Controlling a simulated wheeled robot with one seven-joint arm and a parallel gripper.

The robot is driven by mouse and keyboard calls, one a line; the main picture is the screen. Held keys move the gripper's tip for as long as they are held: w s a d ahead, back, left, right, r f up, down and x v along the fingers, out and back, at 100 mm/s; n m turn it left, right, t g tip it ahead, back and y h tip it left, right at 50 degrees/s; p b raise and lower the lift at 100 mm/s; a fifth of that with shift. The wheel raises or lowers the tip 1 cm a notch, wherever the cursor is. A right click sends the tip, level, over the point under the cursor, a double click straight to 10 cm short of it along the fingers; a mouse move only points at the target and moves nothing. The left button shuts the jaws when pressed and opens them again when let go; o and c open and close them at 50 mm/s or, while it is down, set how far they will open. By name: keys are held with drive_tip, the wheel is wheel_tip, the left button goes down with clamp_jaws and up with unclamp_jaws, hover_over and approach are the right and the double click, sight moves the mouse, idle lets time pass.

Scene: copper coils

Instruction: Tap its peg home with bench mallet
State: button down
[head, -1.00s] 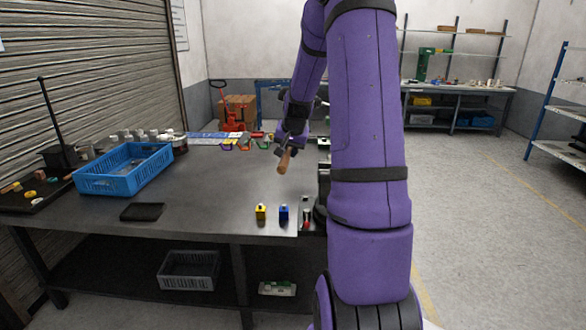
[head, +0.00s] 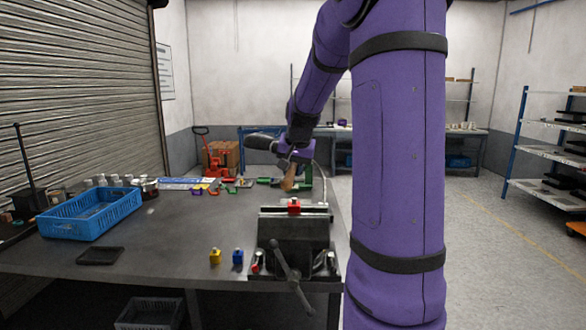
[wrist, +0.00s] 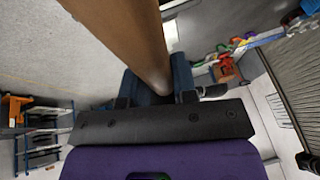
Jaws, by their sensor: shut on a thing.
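My gripper is shut on the brown wooden handle (wrist: 125,30) of the bench mallet. In the wrist view, the gripper (wrist: 162,84) has a dark finger on each side of the handle. In the head view, the handle (head: 289,181) hangs tilted below my gripper (head: 296,164), beyond the vise; I cannot clearly tell the mallet's head. The dark bench vise (head: 292,235) stands at the bench's front right. A red block (head: 294,206) sits at its jaws, with a small dark peg-like tip on top. The mallet is apart from it.
A yellow block (head: 215,257) and a blue block (head: 238,258) stand left of the vise. A blue crate (head: 90,213) and a black tray (head: 100,255) lie farther left. Coloured clamps (head: 213,187) lie at the back. The bench (head: 180,225) between is clear.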

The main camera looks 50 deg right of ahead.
drive_tip(key=shift+f, duration=2)
drive_tip(key=shift+f, duration=0.2)
drive_tip(key=shift+r, duration=0.1)
idle(0.4)
drive_tip(key=shift+f, duration=2.3)
drive_tip(key=shift+r, duration=1.8)
